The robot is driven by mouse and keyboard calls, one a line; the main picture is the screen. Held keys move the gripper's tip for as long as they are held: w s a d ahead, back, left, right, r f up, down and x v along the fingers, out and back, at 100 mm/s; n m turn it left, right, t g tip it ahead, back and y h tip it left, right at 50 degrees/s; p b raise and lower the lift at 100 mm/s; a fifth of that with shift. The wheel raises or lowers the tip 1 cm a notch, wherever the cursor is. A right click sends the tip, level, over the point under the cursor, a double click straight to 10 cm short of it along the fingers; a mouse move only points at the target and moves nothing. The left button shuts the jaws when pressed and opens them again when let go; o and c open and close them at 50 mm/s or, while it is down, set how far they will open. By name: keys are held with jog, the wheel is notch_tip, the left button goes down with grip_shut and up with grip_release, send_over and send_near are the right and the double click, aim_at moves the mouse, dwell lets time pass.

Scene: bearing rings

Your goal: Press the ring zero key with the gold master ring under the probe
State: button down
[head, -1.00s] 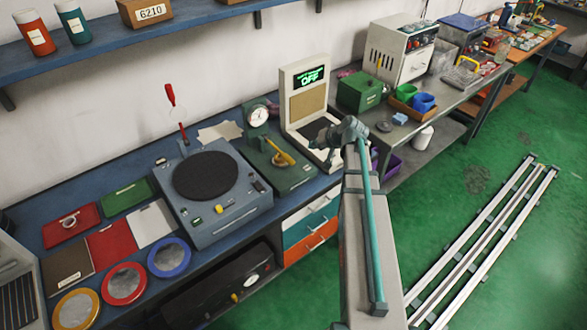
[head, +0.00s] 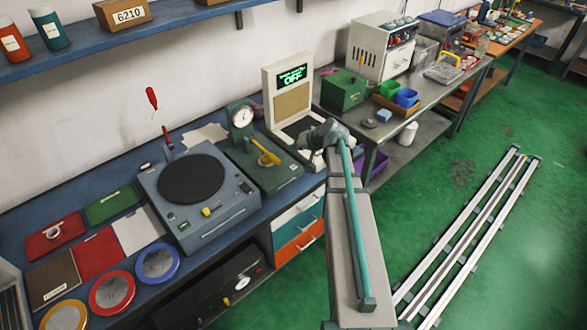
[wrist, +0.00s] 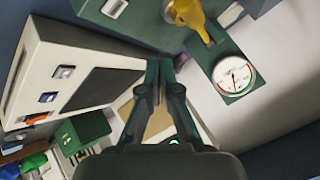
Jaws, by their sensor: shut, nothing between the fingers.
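The green gauge stand (head: 285,178) is on the blue bench with a round dial (head: 242,117) at its top. A gold-yellow piece (head: 265,151) sits at its middle, below the dial; I cannot tell whether it is the master ring. In the wrist view the dial (wrist: 233,76) and gold-yellow piece (wrist: 190,12) show at the upper right, with a pale rectangular key (wrist: 114,8) on green at the top. My gripper (wrist: 165,62) is shut and empty, between the stand and a white instrument. In the head view my arm hides the fingers. Contact with any key cannot be seen.
The white instrument (head: 285,77) has a green display reading OFF; its dark pad and small keys (wrist: 46,98) show in the wrist view. A grey turntable unit (head: 213,214) stands left of the stand. Coloured mats and round dishes lie further left.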

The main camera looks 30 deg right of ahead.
jog(key=b, duration=0.2)
send_over(295, 167)
notch_tip(295, 167, down, 5)
jog(key=shift+s+f, duration=0.1)
jog(key=shift+f+b, duration=0.65)
jog(key=shift+b, duration=0.05)
jog(key=shift+f, duration=0.1)
dwell(0.7)
jog(key=shift+f+b, duration=0.35)
jog(key=shift+b, duration=0.2)
jog(key=shift+f+b, duration=0.3)
jog(key=shift+b, duration=0.05)
dwell(0.5)
jog(key=shift+r, duration=0.75)
dwell(0.3)
jog(key=shift+r+p, duration=1.3)
jog(key=shift+r, duration=1.2)
